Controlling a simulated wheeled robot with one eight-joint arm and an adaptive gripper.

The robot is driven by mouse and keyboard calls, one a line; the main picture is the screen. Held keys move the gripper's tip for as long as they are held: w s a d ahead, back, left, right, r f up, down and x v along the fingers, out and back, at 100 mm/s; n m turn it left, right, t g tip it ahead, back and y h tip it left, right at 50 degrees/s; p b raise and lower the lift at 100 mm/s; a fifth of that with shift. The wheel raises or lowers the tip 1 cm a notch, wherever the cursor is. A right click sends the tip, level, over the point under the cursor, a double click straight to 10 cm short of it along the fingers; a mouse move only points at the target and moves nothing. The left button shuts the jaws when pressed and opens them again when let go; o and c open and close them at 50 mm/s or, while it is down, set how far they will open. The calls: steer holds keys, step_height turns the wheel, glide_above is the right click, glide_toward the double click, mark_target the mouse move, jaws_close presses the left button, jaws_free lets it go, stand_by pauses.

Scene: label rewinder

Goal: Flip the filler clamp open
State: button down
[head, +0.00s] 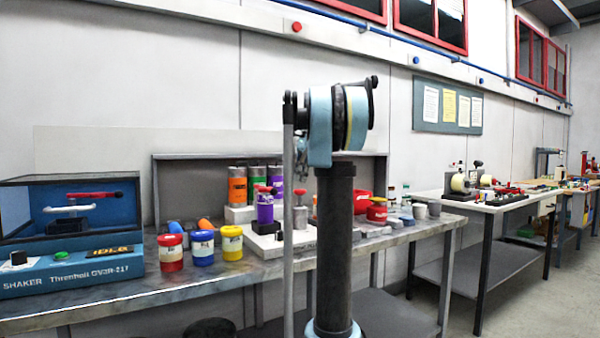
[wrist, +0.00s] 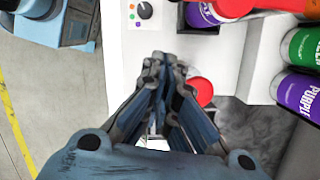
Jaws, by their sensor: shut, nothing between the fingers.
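The filler is a white bench unit (head: 272,243) on the grey bench in the head view, with a purple can (head: 265,208) standing on it. A red part (head: 264,189) sits above that can; it looks like the clamp's handle, but its pose is too small to tell. A grey cylinder with a red knob (head: 300,193) stands to its right. In the wrist view my gripper (wrist: 165,62) is shut and empty over the white unit. The purple can (wrist: 199,14) is beyond the fingertips to the right, and a red round knob (wrist: 201,91) shows just right of the fingers.
Red, blue and yellow pots (head: 201,248) stand at the bench front. A blue shaker (head: 70,270) is at the left.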

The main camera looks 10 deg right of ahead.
steer(key=a+f, duration=0.4)
steer(key=a, duration=0.1)
steer(key=shift+s+a+f, duration=0.15)
steer(key=shift+s+f, duration=0.05)
steer(key=shift+s, duration=0.15)
steer(key=shift+s, duration=0.1)
